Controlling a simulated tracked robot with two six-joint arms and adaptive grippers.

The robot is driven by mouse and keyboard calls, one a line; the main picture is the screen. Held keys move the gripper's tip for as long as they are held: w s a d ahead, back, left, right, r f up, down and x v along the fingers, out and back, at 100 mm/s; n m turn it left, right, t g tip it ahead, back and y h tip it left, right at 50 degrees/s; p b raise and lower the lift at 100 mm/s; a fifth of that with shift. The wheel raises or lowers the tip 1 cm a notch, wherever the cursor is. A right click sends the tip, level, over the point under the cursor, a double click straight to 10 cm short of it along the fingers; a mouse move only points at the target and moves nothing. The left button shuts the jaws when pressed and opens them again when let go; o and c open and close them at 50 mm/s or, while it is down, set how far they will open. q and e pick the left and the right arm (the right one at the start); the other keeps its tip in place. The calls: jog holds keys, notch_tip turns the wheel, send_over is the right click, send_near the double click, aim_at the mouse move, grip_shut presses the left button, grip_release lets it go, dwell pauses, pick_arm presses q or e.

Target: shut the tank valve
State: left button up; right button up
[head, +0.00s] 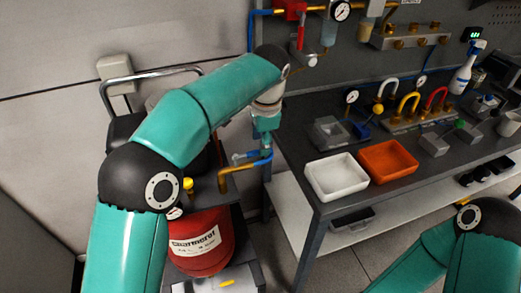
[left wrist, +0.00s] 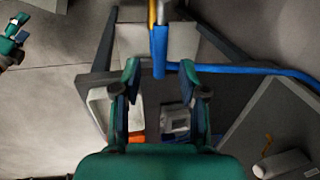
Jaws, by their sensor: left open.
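The red gas tank (head: 203,240) with a white label stands at lower left in the head view, partly hidden by my left arm. Brass pipework (head: 240,168) and blue valve parts (head: 258,154) are above and right of it. My left gripper (head: 263,133) is just above these parts, its fingers small in this view. In the left wrist view, the open left gripper (left wrist: 159,72) has a blue lever (left wrist: 159,52) between its fingertips, with a gap each side. A teal part at upper left there (left wrist: 12,42) looks like my right gripper; its jaws are unclear.
The grey workbench (head: 300,180) is right of the tank, with a white tray (head: 336,178) and an orange tray (head: 388,162) near its front edge. A blue hose (left wrist: 255,72) runs right from the lever. A chrome cart handle (head: 150,74) rises behind my left arm.

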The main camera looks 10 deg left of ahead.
aim_at(253, 154)
pick_arm(q)
jog(key=shift+w+a+f, duration=0.1)
jog(key=shift+w+f, duration=0.05)
jog(key=shift+f, duration=0.65)
jog(key=shift+w+a+f, duration=0.1)
jog(key=shift+f, duration=0.65)
jog(key=shift+d, duration=0.1)
grip_shut()
